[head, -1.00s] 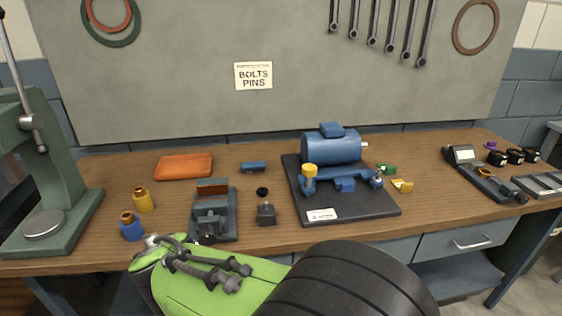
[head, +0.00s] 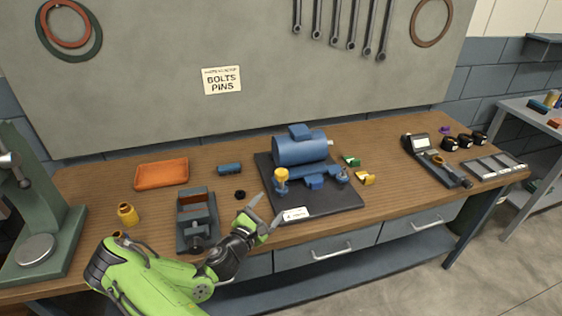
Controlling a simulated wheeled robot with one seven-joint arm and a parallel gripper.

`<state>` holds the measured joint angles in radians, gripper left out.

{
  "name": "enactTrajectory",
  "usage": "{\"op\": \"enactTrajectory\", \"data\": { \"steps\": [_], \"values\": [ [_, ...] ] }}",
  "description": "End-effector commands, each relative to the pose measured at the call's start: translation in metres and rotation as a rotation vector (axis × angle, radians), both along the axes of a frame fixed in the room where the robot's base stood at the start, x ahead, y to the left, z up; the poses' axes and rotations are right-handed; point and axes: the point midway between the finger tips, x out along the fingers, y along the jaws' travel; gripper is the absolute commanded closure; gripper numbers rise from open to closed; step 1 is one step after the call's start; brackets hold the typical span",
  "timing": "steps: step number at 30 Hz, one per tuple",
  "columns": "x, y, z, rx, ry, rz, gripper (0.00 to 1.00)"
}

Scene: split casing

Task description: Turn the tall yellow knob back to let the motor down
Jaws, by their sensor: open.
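The tall yellow knob (head: 281,175) stands upright on a blue post at the front left of the black base plate (head: 335,199). The blue motor (head: 300,150) lies on its side on the same plate, behind the knob. My gripper (head: 266,207) is open and empty, just left of the plate's front left corner. Its two grey fingers are spread apart. It is a short way in front and to the left of the knob, not touching it. Whether the motor is raised cannot be told from here.
A grey vise (head: 196,216) and a black knob (head: 240,195) are left of the plate. Small yellow (head: 366,178) and green (head: 350,160) pieces lie to its right. An orange tray (head: 162,173) and a blue cylinder (head: 229,169) are behind.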

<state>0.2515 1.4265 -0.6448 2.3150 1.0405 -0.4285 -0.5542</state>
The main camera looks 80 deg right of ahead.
Motion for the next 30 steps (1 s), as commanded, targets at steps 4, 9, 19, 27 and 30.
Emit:
{"op": "enactTrajectory", "data": {
  "steps": [4,9,19,27,30],
  "values": [
    [0.001,-0.014,0.004,0.018,0.379,0.169,0.25],
    [0.003,-0.018,-0.007,0.045,0.549,0.254,0.25],
    [0.002,-0.080,-0.008,0.041,0.541,0.253,0.25],
    [0.003,-0.145,-0.008,0.041,0.542,0.254,0.25],
    [0.003,-0.162,-0.008,0.043,0.544,0.254,0.25]
  ]
}}
